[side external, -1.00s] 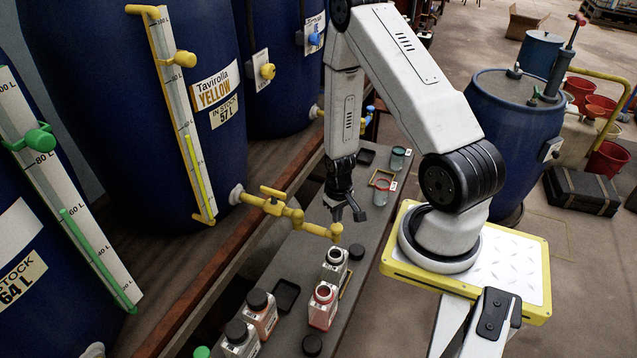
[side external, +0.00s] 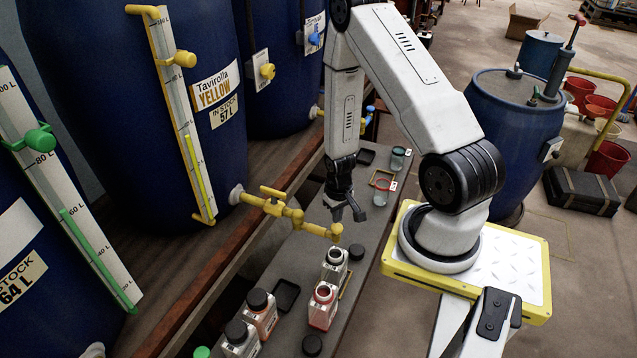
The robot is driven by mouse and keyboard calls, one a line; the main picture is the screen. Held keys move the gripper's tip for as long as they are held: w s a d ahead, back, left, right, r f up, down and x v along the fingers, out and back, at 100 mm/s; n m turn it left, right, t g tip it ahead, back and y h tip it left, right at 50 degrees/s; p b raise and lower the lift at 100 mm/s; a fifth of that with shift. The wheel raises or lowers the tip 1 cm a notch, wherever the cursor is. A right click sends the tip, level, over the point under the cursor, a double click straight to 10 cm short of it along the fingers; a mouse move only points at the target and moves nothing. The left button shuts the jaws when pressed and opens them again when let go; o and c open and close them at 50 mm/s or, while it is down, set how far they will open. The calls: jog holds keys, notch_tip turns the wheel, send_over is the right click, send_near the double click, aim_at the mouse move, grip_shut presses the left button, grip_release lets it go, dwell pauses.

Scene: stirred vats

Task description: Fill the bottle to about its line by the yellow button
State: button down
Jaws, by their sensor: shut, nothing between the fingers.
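A blue vat (side external: 130,120) labelled Tavirolla YELLOW stands at the left with a yellow tap (side external: 275,207) on its front. The tap's spout ends above an open clear-grey bottle (side external: 334,268) on the bench. The bottle is upright; its line and liquid level cannot be made out. A round yellow knob (side external: 184,59) sits on the vat's gauge; I cannot tell whether this is the button. My gripper (side external: 348,214) is shut and empty. It hangs over the bench, behind and a little right of the spout, apart from the bottle.
An open bottle with red contents (side external: 322,308) stands close in front of the grey one. Two black-capped bottles (side external: 261,312) (side external: 240,337) stand left of it. Loose black caps (side external: 312,345) (side external: 356,251) and a black tray (side external: 286,295) lie on the bench. Small cups (side external: 381,192) stand behind my gripper.

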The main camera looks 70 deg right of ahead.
aim_at(337, 226)
jog(key=shift+f, duration=0.15)
dwell(0.3)
jog(key=shift+f, duration=0.8)
jog(key=shift+f, duration=0.65)
dwell(6.0)
